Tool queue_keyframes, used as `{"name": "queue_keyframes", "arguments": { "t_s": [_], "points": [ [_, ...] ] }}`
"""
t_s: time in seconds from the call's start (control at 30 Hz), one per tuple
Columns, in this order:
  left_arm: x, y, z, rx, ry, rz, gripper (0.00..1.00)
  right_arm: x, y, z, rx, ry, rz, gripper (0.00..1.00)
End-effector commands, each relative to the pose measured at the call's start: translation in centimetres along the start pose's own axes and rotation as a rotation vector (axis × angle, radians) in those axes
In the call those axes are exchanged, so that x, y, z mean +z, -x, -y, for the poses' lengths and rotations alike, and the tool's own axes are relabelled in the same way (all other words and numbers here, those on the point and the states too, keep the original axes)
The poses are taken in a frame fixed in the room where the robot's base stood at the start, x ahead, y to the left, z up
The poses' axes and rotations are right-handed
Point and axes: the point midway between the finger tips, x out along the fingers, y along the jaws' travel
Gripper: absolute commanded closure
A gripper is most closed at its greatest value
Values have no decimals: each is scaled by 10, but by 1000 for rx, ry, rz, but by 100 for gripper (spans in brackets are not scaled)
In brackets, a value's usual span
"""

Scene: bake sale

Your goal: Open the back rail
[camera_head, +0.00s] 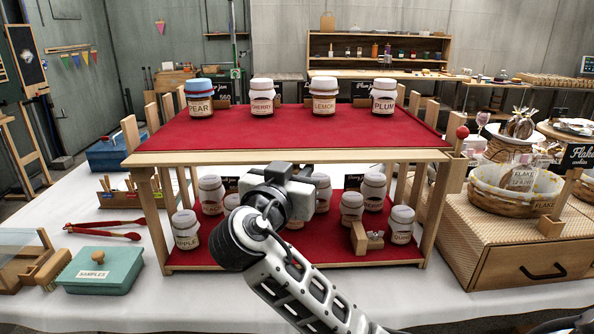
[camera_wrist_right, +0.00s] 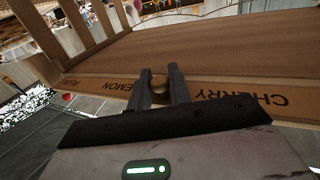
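A two-tier wooden stand (camera_head: 290,157) has red cloth on both shelves and jars on each. My right gripper (camera_wrist_right: 160,75) is at the front of the stand, just under the upper shelf's edge in the head view, where its fingers are hidden. In the right wrist view the fingers sit either side of a small brown knob (camera_wrist_right: 159,84) that fills the gap. The knob is on a wooden rail (camera_wrist_right: 215,96) lettered PLUM, LEMON and CHERRY, seen upside down. I cannot tell from the frames whether this is the back rail. My left gripper is out of view.
Jars labelled PEAR (camera_head: 199,104), CHERRY (camera_head: 262,101), LEMON (camera_head: 323,101) and PLUM (camera_head: 384,100) stand on top. A red ball (camera_head: 462,132) is at the stand's right. A basket (camera_head: 515,190) is further right; a green box (camera_head: 100,270) and red tongs (camera_head: 105,230) lie left.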

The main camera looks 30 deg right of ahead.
Motion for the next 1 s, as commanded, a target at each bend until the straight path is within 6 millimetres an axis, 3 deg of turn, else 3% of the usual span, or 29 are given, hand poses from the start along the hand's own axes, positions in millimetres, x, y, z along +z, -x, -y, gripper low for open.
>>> {"name": "queue_keyframes", "arguments": {
  "t_s": [0.27,0.7,0.73,0.8,1.0],
  "points": [
    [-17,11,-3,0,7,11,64,-10,3,0,0,36,105,100],
    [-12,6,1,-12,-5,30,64,-6,3,-2,1,69,165,100],
    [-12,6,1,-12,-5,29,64,-6,3,-2,1,69,165,78],
    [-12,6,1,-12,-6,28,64,-6,3,-2,1,69,165,62],
    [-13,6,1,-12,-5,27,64,-6,3,-2,1,69,165,62]
  ]
}}
